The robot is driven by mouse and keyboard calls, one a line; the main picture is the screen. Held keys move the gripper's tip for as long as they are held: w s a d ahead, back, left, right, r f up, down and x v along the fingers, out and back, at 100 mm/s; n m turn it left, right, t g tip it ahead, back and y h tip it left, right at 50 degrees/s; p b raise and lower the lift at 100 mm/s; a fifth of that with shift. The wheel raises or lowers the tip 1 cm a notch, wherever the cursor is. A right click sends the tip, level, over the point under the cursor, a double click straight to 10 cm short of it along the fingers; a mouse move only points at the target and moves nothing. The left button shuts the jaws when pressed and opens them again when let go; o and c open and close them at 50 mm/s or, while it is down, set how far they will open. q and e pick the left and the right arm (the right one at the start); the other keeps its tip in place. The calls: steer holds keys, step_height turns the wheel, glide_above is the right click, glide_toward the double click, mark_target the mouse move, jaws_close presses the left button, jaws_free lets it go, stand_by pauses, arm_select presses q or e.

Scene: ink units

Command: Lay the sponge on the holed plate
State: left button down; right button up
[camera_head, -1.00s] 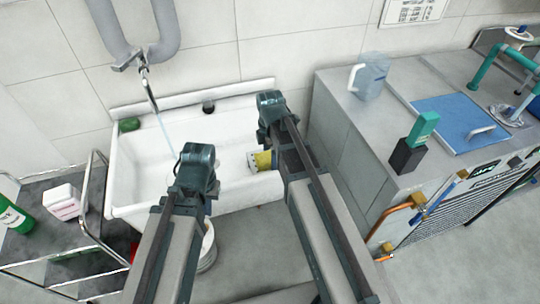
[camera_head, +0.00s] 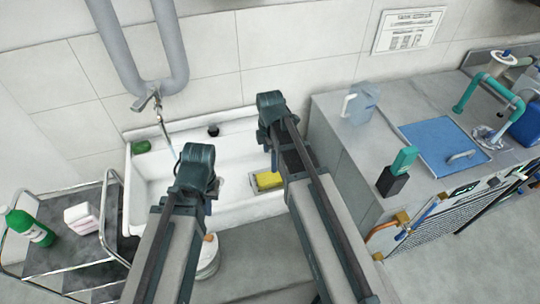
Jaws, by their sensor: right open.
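The yellow sponge (camera_head: 268,180) lies at the right end of the white sink, on a greyish surface that seems to be the holed plate. Its holes are too small to make out here, and my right arm covers part of that area. My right gripper (camera_head: 275,160) points down just above the sponge, mostly hidden by its arm; it is open and apart from the sponge as far as I can see. My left gripper (camera_head: 209,205) hangs over the left part of the sink, mostly behind its own arm, so its jaws do not show.
Water runs from the tap (camera_head: 150,99) into the sink (camera_head: 160,185). A wheeled cart (camera_head: 72,250) with a green bottle (camera_head: 28,228) stands left. A counter (camera_head: 345,160) with a clear jug (camera_head: 360,103) stands right.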

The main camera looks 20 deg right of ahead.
steer(key=s+a+m+h, duration=0.1)
steer(key=s+a+m, duration=0.9)
steer(key=s+m, duration=0.4)
steer(key=shift+s+a+r+m, duration=0.15)
steer(key=shift+a+m, duration=0.1)
steer(key=shift+m, duration=0.05)
steer(key=shift+r+p, duration=0.6)
steer(key=shift+r, duration=0.05)
stand_by(0.3)
